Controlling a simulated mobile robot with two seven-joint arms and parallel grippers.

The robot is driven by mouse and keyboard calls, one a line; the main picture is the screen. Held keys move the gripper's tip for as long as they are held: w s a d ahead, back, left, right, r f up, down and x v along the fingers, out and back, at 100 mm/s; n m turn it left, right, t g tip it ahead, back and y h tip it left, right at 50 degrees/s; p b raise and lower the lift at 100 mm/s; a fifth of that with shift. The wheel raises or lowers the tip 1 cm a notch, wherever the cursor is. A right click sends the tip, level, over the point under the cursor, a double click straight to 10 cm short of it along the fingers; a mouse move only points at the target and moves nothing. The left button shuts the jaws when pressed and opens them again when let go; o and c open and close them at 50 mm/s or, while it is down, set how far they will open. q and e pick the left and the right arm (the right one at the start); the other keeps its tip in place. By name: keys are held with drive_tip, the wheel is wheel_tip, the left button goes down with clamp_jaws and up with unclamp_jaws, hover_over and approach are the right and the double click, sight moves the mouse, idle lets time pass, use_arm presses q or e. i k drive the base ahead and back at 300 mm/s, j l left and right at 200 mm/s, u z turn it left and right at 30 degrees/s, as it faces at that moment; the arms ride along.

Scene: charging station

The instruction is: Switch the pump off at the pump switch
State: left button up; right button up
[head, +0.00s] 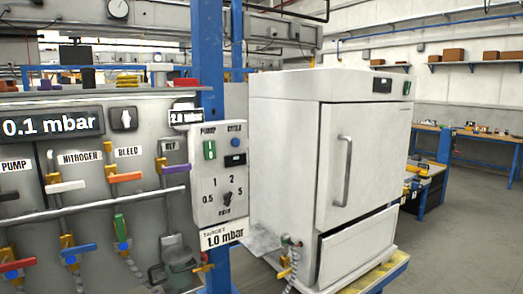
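The pump switch is a green rocker (210,150) under the label "PUMP", at the upper left of a light grey control box (203,180). The box is mounted at the blue post, left of the white oven. Whether the rocker is set to on or off is too small to tell. To its right are a blue button (235,142) and a small dark display (235,160). A dark selector knob (227,198) sits below among the numbers 0.5, 1, 2 and 5. Neither of my grippers shows in the head view.
A valve panel (85,140) at left has a "0.1 mbar" display (52,124) and several coloured handles. A "TARGET 1.0 mbar" sign (222,235) hangs below the box. The white oven (290,150), its door closed, stands close right. Open floor (465,230) lies at far right.

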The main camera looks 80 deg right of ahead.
sight(209, 146)
drive_tip(key=z, duration=2.05)
